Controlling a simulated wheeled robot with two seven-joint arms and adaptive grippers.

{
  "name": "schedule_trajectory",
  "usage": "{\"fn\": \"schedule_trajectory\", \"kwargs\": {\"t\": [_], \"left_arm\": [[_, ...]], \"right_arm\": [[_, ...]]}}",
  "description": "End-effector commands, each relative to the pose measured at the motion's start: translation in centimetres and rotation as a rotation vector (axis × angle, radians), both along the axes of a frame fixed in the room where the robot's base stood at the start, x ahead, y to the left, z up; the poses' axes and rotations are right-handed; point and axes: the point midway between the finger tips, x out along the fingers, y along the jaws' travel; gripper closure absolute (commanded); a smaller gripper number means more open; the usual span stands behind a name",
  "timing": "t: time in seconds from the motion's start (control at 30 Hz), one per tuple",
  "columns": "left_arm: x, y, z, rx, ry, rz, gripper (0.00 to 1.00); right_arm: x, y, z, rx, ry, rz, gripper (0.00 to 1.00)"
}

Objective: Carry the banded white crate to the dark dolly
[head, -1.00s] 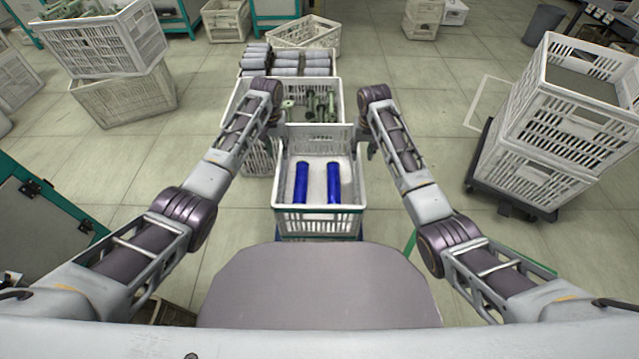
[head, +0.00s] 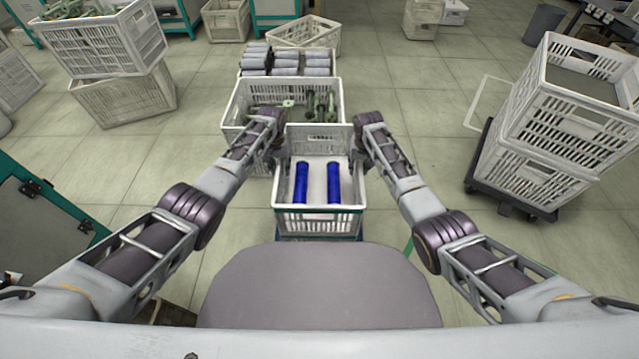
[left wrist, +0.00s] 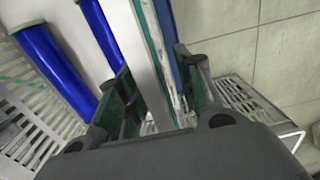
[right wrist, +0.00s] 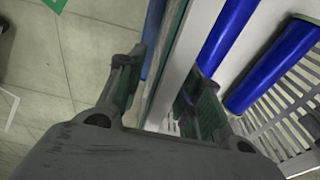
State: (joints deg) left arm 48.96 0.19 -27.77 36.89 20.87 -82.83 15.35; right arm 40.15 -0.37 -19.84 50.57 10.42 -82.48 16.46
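The banded white crate (head: 318,221) stands upright in front of me in the head view, with a green band low on its front and two blue rolls inside. My left gripper (head: 277,163) is at its left wall; in the left wrist view its open fingers (left wrist: 160,95) straddle the wall (left wrist: 143,50). My right gripper (head: 359,163) is at the right wall; its open fingers (right wrist: 165,95) straddle that wall (right wrist: 178,75) in the right wrist view. The dark dolly (head: 510,207) is at the right, under two stacked white crates.
Behind the banded crate are a crate of green parts (head: 250,97) and a crate of grey rolls (head: 288,62). The stacked crates (head: 530,165) fill the visible dolly. A teal cabinet (head: 45,220) is at left. Floor between banded crate and dolly is mostly clear.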

Motion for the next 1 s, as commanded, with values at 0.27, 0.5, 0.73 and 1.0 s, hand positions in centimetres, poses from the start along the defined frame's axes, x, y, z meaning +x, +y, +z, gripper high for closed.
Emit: {"fn": "schedule_trajectory", "kwargs": {"t": [0.27,0.5,0.73,1.0], "left_arm": [[-0.04,-0.01,-0.89,0.000,0.000,0.000,0.64],[-0.03,-0.01,-0.94,0.000,0.000,0.000,0.64],[-0.03,0.00,-0.93,0.000,0.000,0.000,0.85],[-0.03,0.02,-0.94,0.000,0.000,0.000,1.00]], "right_arm": [[0.07,0.02,-0.89,0.000,0.000,0.001,0.64],[0.08,0.02,-0.94,0.000,0.000,0.001,0.64],[0.08,0.01,-0.93,0.000,0.000,0.000,0.85],[0.08,0.00,-0.92,0.000,0.000,0.000,1.00]]}}
